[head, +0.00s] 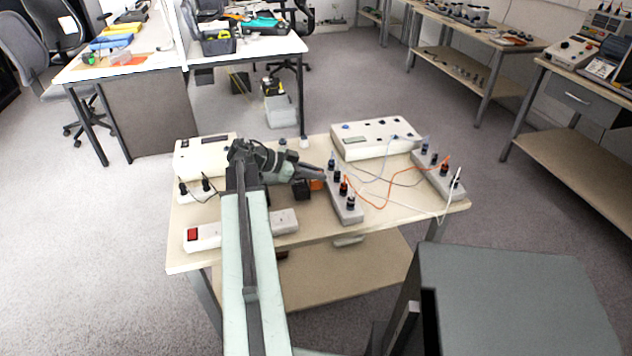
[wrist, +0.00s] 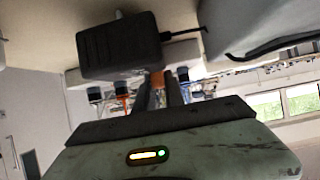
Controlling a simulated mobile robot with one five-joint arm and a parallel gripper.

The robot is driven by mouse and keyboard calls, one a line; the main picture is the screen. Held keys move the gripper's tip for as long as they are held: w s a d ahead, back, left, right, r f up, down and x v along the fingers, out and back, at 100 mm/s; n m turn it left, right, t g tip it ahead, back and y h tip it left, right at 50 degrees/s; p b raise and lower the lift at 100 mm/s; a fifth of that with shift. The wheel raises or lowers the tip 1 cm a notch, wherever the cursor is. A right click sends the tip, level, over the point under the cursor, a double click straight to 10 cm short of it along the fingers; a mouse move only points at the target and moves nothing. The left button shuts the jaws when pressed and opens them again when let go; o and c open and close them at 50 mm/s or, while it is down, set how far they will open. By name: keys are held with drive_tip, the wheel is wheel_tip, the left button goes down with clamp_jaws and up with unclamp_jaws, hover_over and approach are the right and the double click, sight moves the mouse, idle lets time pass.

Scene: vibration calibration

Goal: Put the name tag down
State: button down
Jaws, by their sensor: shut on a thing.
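My gripper (head: 322,175) is over the middle of the near table, pointing right toward a grey terminal strip with dark posts (head: 345,197). In the wrist view, my gripper's dark fingers (wrist: 164,92) are close together, with a small orange piece (wrist: 157,80) showing at them. An orange patch (head: 317,184) also shows just below the fingertips in the head view. It seems to be the name tag, though its full shape is hidden and no writing is readable. I cannot tell whether it touches the tabletop.
A black block (head: 301,190) stands close to my gripper; a black box with a cord (wrist: 120,45) fills the wrist view's upper middle.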

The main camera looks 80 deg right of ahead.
drive_tip(key=shift+f, duration=0.3)
drive_tip(key=c, duration=1.4)
unclamp_jaws()
drive_tip(key=shift+r, duration=0.1)
